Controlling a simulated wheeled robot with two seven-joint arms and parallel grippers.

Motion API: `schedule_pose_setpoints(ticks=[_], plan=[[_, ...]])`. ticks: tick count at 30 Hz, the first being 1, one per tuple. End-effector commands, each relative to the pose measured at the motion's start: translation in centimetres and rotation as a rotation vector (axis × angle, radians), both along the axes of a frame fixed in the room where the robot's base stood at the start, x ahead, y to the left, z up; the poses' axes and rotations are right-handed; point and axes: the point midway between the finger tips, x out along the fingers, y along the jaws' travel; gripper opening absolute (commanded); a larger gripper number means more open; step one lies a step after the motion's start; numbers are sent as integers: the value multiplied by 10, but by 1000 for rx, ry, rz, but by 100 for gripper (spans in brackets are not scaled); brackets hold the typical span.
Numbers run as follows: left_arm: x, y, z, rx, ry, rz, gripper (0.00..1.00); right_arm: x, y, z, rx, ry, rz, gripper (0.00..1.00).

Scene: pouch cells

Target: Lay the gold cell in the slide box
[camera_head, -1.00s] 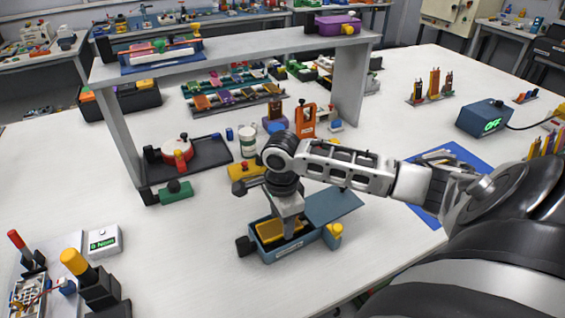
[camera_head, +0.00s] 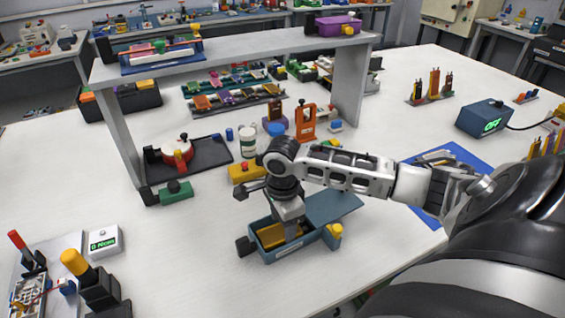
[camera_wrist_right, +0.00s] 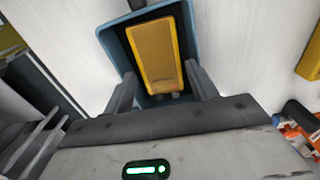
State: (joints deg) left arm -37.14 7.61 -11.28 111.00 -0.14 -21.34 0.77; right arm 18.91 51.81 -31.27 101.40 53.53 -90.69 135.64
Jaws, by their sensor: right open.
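The gold cell (camera_wrist_right: 154,55) lies flat inside the blue slide box, and it also shows in the head view (camera_head: 270,236). The slide box (camera_head: 288,255) stands on the white table with its blue lid (camera_head: 335,207) slid off to the right side; its wall shows in the wrist view (camera_wrist_right: 109,44). My right gripper (camera_wrist_right: 163,84) is open, its two fingers apart on either side of the cell's near end, not closed on it. In the head view my right gripper (camera_head: 290,221) is over the box opening and hides part of the inside. My left gripper is not in view.
A yellow block (camera_head: 245,173) and a white cup (camera_head: 247,142) stand behind the box. A grey shelf (camera_head: 120,130) spans the back. A small display unit (camera_head: 104,241) and a cell stand are at the left.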

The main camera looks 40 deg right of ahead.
Motion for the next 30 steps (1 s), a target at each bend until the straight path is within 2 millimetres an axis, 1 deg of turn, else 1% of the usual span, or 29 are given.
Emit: schedule_pose_setpoints(ticks=[9,12,15,18,21,30], plan=[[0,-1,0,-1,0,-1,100,1,0,67,-1,-8,2,58],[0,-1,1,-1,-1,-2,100,1,0,86,-1,-7,2,58],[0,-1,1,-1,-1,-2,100,1,0,99,0,-5,0,58],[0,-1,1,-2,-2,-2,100,1,0,108,0,-4,1,58],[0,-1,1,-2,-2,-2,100,0,0,111,-1,-2,1,58],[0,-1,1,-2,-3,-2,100,0,0,112,-1,-2,1,58]])
